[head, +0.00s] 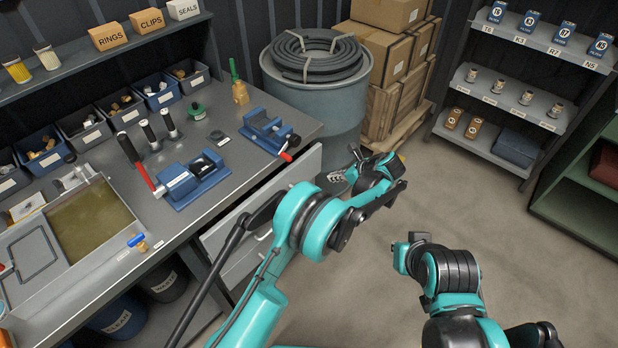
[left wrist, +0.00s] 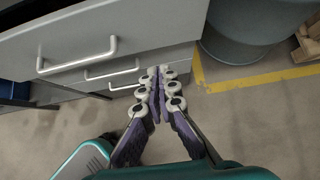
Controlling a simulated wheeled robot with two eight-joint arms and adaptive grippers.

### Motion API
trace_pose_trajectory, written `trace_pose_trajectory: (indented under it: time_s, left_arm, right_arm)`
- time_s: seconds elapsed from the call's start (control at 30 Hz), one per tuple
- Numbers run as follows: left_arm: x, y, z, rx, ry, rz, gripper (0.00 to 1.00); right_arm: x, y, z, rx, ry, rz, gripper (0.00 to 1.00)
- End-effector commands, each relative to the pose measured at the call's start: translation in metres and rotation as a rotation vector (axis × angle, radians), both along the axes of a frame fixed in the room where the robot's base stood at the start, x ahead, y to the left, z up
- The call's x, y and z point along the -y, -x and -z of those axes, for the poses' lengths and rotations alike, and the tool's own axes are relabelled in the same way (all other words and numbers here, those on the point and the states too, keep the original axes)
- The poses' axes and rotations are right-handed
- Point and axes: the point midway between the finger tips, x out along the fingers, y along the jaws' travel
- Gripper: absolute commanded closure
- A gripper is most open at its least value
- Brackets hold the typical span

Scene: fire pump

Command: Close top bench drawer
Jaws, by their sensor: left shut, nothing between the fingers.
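The top bench drawer (left wrist: 130,30) is pulled out from the bench. Its grey front and bar handle (left wrist: 76,56) show at the left in the left wrist view, with a dark opening behind the front's top edge. In the head view the drawer (head: 308,165) juts out beyond the bench's right side, partly hidden by my left arm. My left gripper (left wrist: 160,74) is shut and empty, in front of the drawers near the right end of the top front. In the head view the left gripper (head: 342,175) is beside the drawer's far end. My right gripper's fingers do not show.
Lower drawers with handles (left wrist: 112,72) sit beneath. A blue-grey barrel (head: 318,105) with a coiled hose stands just beyond the drawer, beside stacked boxes (head: 385,50). A vise (head: 268,130) is on the bench (head: 225,200). The floor to the right is clear.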

Motion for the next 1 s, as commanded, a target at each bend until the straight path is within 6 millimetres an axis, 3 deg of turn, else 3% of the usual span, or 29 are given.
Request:
trace_pose_trajectory:
  time_s: [0.47, 0.7, 1.0]
  left_arm:
    - [-0.055, -0.041, 0.071, -0.001, 0.002, -0.004, 1.0]
    - [-0.08, -0.06, 0.067, -0.002, 0.002, -0.004, 1.0]
    - [-0.084, -0.064, 0.064, -0.002, 0.002, -0.003, 1.0]
  right_arm:
    - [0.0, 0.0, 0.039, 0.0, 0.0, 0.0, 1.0]
    - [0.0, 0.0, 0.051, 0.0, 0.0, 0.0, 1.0]
    - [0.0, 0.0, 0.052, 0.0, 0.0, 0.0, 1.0]
